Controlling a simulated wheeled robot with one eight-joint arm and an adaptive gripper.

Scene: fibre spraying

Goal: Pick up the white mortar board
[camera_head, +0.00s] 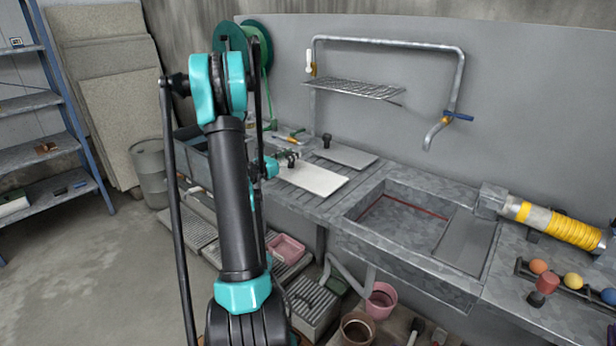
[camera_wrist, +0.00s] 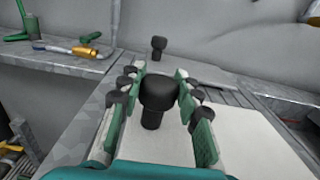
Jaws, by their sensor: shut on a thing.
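The white mortar board (camera_head: 318,180) lies flat on the grey counter, left of the sink. In the wrist view its pale surface (camera_wrist: 250,143) spreads under and to the right of the fingers. Its black knob handle (camera_wrist: 157,92) stands upright between the fingers. My gripper (camera_wrist: 160,88) is shut on this knob, with green-padded fingers on both sides. In the head view my gripper (camera_head: 287,160) is at the board's left end, partly hidden by my arm. I cannot tell any gap between board and counter.
A grey board (camera_head: 350,156) with its own black knob (camera_head: 327,140) lies just behind. A wire rack (camera_head: 355,88) hangs above on the wall. The sink (camera_head: 400,215) and bent pipe tap (camera_head: 440,125) are to the right. Green-handled tools (camera_head: 290,136) lie behind left.

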